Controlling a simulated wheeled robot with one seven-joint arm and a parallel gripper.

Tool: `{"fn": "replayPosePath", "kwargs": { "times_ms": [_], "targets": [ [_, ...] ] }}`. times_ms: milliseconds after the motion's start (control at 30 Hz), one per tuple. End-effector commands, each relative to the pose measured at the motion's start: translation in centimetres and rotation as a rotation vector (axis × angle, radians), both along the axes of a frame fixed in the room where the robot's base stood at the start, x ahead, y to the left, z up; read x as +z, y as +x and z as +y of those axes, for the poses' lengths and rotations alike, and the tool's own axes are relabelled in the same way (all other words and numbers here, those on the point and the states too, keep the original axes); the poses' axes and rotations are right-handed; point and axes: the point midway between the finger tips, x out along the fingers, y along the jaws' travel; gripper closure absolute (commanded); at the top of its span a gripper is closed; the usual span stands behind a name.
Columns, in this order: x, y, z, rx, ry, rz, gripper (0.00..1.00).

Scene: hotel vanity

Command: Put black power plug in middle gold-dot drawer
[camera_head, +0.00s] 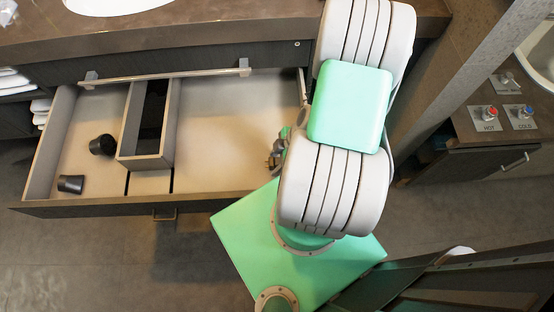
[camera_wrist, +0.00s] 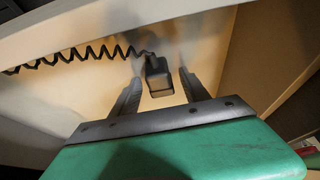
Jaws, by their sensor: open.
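A black power plug (camera_wrist: 158,80) with a coiled black cord (camera_wrist: 75,55) shows in the wrist view against a pale surface. My gripper (camera_wrist: 160,77) is open, with one finger on each side of the plug and visible gaps between. In the head view an open drawer (camera_head: 235,178) extends at the left, with a pale floor. I cannot make out a gold dot on it. My arm covers the drawer's right end there, and the plug is not visible in that view.
Inside the drawer are a grey divider box (camera_head: 148,163) and two small black objects, one upper (camera_head: 103,145) and one lower (camera_head: 71,184). A metal bar (camera_head: 165,77) runs along the back. Faucet knobs (camera_head: 489,113) are on the right counter. The drawer's middle floor is clear.

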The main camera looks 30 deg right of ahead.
Motion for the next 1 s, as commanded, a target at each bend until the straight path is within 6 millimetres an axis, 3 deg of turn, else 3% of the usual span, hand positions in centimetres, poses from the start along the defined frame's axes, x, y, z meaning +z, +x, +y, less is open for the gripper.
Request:
{"fn": "replayPosePath", "kwargs": {
  "times_ms": [167,400,667,767,833,1000],
  "targets": [
    [2.9,-0.3,-1.1,-0.004,-0.005,-0.004,0.46],
    [8.7,-1.5,-3.1,-0.005,-0.005,-0.004,0.46],
    [11.6,-1.9,-4.0,-0.012,-0.007,0.013,0.46],
    [13.4,-0.8,-3.7,-0.083,-0.036,0.079,0.46],
    [15.7,0.5,-3.0,-0.187,-0.078,0.142,0.46],
    [22.7,3.8,1.1,-0.575,-0.166,0.213,0.46]
  ]
}}
